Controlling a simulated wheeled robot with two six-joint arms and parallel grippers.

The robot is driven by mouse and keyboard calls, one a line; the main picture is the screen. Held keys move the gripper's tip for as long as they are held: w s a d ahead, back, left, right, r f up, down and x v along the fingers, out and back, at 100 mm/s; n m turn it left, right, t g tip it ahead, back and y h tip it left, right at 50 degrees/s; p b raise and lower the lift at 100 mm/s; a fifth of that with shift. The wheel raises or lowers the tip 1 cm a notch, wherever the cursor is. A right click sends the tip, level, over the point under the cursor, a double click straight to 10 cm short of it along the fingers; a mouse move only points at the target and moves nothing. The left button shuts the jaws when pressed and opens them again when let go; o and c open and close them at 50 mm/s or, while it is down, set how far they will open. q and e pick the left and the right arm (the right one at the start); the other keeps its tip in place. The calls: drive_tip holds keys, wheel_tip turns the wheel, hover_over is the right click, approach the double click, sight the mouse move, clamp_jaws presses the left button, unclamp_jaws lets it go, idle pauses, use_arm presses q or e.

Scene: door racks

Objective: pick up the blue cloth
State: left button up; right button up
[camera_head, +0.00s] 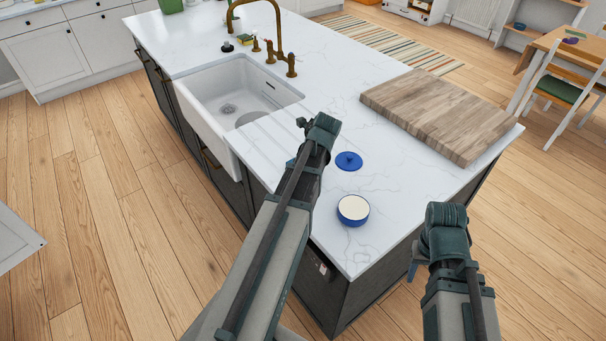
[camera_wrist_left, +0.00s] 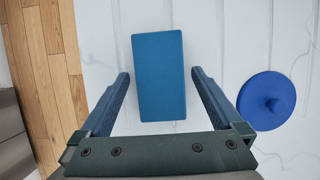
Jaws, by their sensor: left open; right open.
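The blue cloth (camera_wrist_left: 159,60) is a flat blue rectangle on the white marble worktop in the left wrist view. My left gripper (camera_wrist_left: 160,75) is open, with one finger on each side of the cloth's near part and a gap to it on both sides. How high the fingers are above the worktop is hard to tell. In the head view my left arm hides nearly all of the cloth; only a small blue edge (camera_head: 291,162) shows beside the wrist. My right gripper (camera_head: 416,264) is open and empty, off the worktop's right side.
A round blue lid (camera_head: 348,161) with a knob lies right of the left gripper; it also shows in the left wrist view (camera_wrist_left: 267,100). A blue pot (camera_head: 353,209) stands nearer. A wooden board (camera_head: 438,113) lies at right, a white sink (camera_head: 240,95) at left.

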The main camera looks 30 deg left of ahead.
use_arm(q)
drive_tip(key=shift+r, duration=0.1)
drive_tip(key=shift+c, duration=0.3)
drive_tip(key=c, duration=1.2)
drive_tip(key=shift+r, duration=0.1)
drive_tip(key=shift+c, duration=0.2)
wheel_tip(320, 180, up, 10)
drive_tip(key=p, duration=1)
